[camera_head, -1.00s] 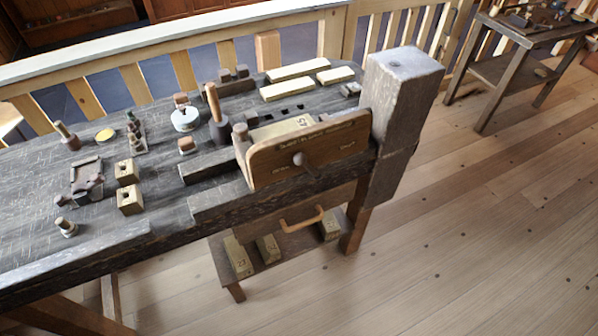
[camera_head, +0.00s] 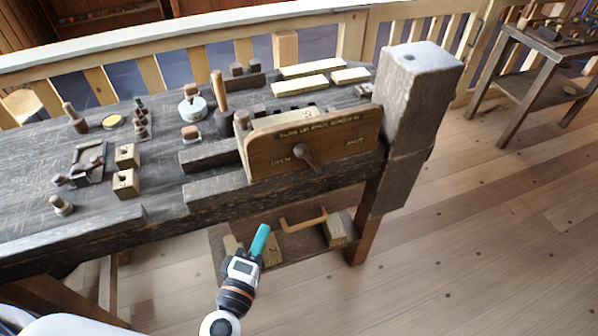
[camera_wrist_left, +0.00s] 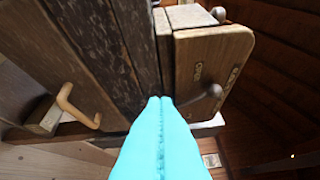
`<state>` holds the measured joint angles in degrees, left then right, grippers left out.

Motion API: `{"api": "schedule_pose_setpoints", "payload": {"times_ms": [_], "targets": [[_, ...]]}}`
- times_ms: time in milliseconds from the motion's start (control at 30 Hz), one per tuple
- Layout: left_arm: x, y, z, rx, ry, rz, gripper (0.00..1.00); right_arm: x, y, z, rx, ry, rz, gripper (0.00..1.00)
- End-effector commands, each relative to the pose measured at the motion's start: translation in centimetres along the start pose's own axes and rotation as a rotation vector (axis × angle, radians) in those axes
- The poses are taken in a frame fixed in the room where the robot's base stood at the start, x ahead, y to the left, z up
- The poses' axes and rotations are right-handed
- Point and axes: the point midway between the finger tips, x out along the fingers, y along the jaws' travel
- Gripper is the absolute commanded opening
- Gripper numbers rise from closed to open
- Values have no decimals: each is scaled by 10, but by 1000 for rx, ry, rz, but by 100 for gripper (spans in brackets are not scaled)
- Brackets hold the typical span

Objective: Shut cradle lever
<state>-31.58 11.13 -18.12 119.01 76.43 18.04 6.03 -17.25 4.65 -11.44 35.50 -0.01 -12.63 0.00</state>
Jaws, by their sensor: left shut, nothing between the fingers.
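The cradle lever (camera_head: 308,157) is a small dark handle on the front of an upright wooden panel (camera_head: 350,138) at the bench's front edge. OPEN is lettered left of it and SHUT right of it. In the head view its arm slants from the middle of the panel down and right. My left gripper (camera_head: 263,232), with teal fingers, is shut and empty, below and left of the lever and apart from it. In the left wrist view, the closed fingertips (camera_wrist_left: 160,100) are at the centre, and the lever (camera_wrist_left: 205,100) stands out from the panel right of them.
A thick dark post (camera_head: 415,95) rises right of the panel. Under the bench are a curved wooden handle (camera_head: 303,221) and a shelf with pale blocks (camera_head: 337,230). Wooden blocks and tools crowd the bench top (camera_head: 35,170). Open floor lies to the right.

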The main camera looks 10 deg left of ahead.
Motion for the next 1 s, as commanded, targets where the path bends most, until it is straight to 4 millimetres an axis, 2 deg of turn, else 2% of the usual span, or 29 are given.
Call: {"api": "schedule_pose_setpoints", "payload": {"times_ms": [33,100,200,300,767,867,1000], "targets": [[-2,-17,4,-65,-20,-31,0,5,-1,-1,0,0,-1,52],[-5,-38,10,-147,-41,-61,0,7,-1,-1,-1,0,-2,52],[-9,-59,16,-232,-60,-91,0,9,-2,-1,-1,0,-3,52],[-12,-71,20,-280,-70,-106,0,10,-2,-1,-1,0,-3,52],[-10,-76,22,-297,-73,-112,0,8,0,0,0,-1,0,52],[-1,-79,23,-297,-74,-114,0,3,1,1,1,-2,2,52],[22,-84,26,-296,-74,-115,0,-8,3,3,1,-3,4,52]]}}
